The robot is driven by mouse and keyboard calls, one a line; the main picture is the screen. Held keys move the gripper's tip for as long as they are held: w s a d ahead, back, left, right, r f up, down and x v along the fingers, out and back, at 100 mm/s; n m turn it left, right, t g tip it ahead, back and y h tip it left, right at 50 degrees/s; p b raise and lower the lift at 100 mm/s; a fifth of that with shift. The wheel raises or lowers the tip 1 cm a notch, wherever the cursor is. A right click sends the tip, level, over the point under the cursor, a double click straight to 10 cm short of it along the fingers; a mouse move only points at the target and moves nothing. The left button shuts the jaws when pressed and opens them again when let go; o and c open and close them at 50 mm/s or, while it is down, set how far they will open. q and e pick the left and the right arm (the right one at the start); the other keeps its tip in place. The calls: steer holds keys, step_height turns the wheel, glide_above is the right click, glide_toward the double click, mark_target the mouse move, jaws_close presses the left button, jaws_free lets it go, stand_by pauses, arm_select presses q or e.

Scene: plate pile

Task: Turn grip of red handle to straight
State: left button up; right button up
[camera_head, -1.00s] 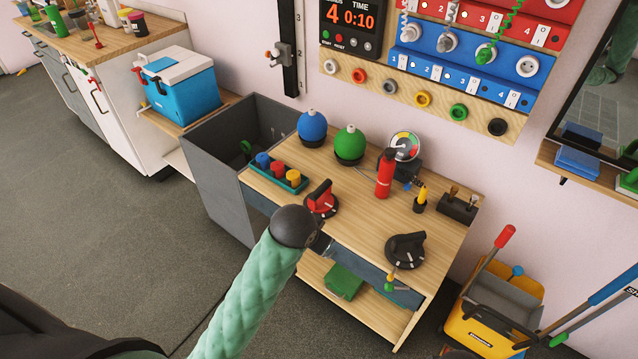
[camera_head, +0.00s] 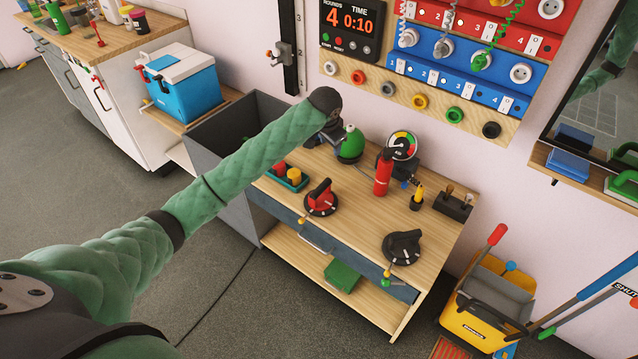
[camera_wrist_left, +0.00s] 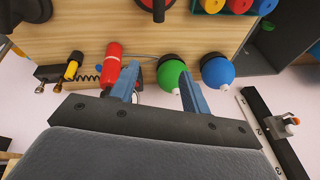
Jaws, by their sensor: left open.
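The red handle (camera_head: 320,196) stands on a round black base on the wooden table, near its left front; its grip looks slanted. In the left wrist view only part of the red handle (camera_wrist_left: 147,4) shows, cut off at the top edge. My left gripper (camera_head: 328,137) is over the back left of the table, behind the handle and apart from it, mostly hidden by my own wrist. In the left wrist view its two blue fingers (camera_wrist_left: 160,88) are spread with nothing held; the green ball shows beyond the gap. My right gripper is not in view.
The green ball (camera_head: 350,144) and a blue ball (camera_wrist_left: 217,71) stand near the gripper. A red extinguisher (camera_head: 384,172), a gauge (camera_head: 402,145) and a black knob (camera_head: 403,247) are to the right. A tray of coloured pegs (camera_head: 291,180) sits left of the handle.

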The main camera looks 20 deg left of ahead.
arm_select(q)
steer(key=w+a+f+n+g, duration=0.1)
steer(key=a+f+g, duration=0.1)
steer(key=a+f, duration=0.3)
steer(key=n+g+h, duration=0.2)
steer(key=g, duration=0.1)
glide_above(319, 187)
steer(key=a, duration=0.1)
steer(key=w+a+x, duration=0.1)
steer(key=x, duration=0.6)
steer(key=shift+w+a+p+x, duration=0.15)
steer(key=shift+p+x, duration=0.3)
steer(key=shift+x, duration=0.85)
steer(key=shift+w+a+p+x, duration=0.1)
steer(key=shift+p+x, duration=0.35)
steer(key=shift+x, duration=0.8)
steer(key=shift+w+a+p+x, duration=0.15)
steer(key=shift+p+x, duration=0.3)
steer(key=shift+x, duration=0.85)
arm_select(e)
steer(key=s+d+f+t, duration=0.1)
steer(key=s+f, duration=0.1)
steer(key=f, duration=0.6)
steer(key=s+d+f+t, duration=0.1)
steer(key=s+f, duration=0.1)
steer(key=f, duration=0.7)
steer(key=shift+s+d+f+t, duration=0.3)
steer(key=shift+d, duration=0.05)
arm_select(q)
steer(key=shift+d+f, duration=0.1)
